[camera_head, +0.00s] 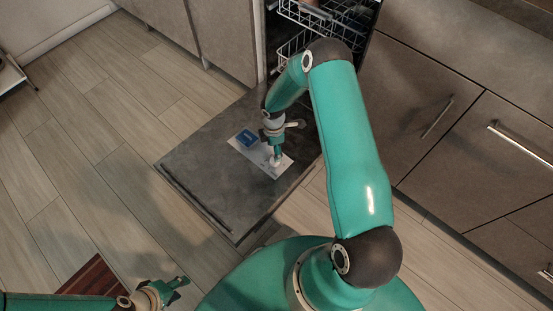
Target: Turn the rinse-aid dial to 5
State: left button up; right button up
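The dishwasher door (215,190) lies folded down flat, its grey inner face up. A pale dispenser panel (240,148) with a blue square part (247,137) is set into it. A small whitish round part, perhaps the rinse-aid dial (275,162), shows at the tip of my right gripper (276,154). The gripper points down over the panel and seems to touch this part; its finger gap and any dial numbers are too small to make out. My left gripper (178,288) is at the lower left, away from the door, fingers apart and empty.
The dishwasher racks (295,42) show inside the opening behind the door. Grey cabinets with bar handles (437,118) stand to the right. Wooden floor is clear left of the door. A dark red-brown board or mat (92,278) lies near my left arm.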

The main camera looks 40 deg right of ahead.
notch_tip(320, 180, down, 7)
jog(key=shift+s+r+b, duration=0.1)
jog(key=shift+r+b, duration=0.1)
jog(key=shift+b, duration=0.65)
